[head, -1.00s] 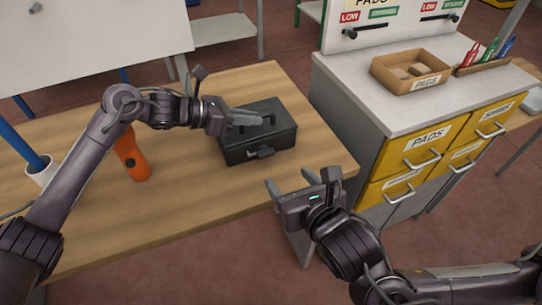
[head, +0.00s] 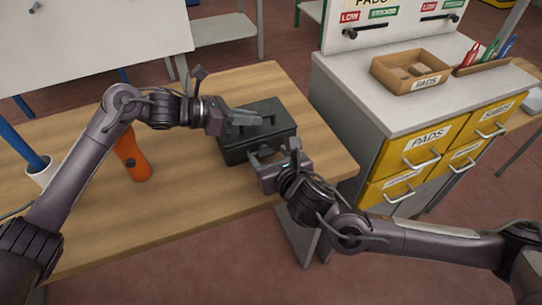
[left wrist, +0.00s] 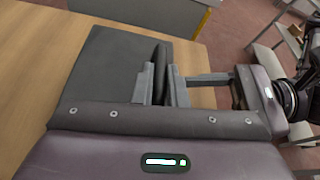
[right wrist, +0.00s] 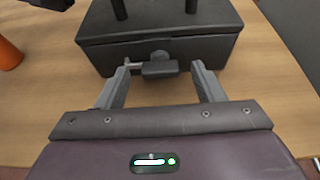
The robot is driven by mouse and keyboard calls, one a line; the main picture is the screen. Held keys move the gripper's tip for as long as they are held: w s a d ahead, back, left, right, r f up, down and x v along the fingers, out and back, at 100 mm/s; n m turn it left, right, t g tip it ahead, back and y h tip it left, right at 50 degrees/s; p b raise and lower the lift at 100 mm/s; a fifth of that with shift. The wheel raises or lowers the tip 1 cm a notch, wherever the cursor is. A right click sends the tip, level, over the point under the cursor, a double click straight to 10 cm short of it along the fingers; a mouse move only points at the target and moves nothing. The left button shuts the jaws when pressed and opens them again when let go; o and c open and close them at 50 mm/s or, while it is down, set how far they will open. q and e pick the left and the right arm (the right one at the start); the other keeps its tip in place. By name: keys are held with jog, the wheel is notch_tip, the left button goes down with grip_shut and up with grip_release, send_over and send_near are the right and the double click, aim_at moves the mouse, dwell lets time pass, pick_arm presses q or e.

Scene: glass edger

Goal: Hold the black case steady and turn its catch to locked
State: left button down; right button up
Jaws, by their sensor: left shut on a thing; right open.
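The black case (head: 277,113) stands on the wooden table, and its lid also shows in the left wrist view (left wrist: 105,65). My left gripper (head: 258,119) is shut on the handle (left wrist: 161,60) on top of the case. The catch (right wrist: 160,67) is a dark block with a small light-coloured pin on the front face of the case. My right gripper (right wrist: 165,80) is open at the front of the case. Its fingers stand on either side of the catch, apart from it. In the head view the right gripper hides most of the catch.
A white-topped cabinet (head: 345,80) with yellow drawers is close on the right. The front middle of the table is clear.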

jog(key=shift+w, duration=0.1)
jog(key=c, duration=1)
jog(key=m+y, duration=0.2)
jog(key=m, duration=0.1)
jog(key=shift+w+d+f+g, duration=0.1)
jog(key=shift+d+f+g, duration=0.05)
jog(key=shift+d+g, duration=0.25)
jog(key=shift+d+f+m+y, duration=0.15)
jog(key=shift+m+y, duration=0.85)
jog(key=shift+m, duration=0.5)
jog(key=o, duration=1)
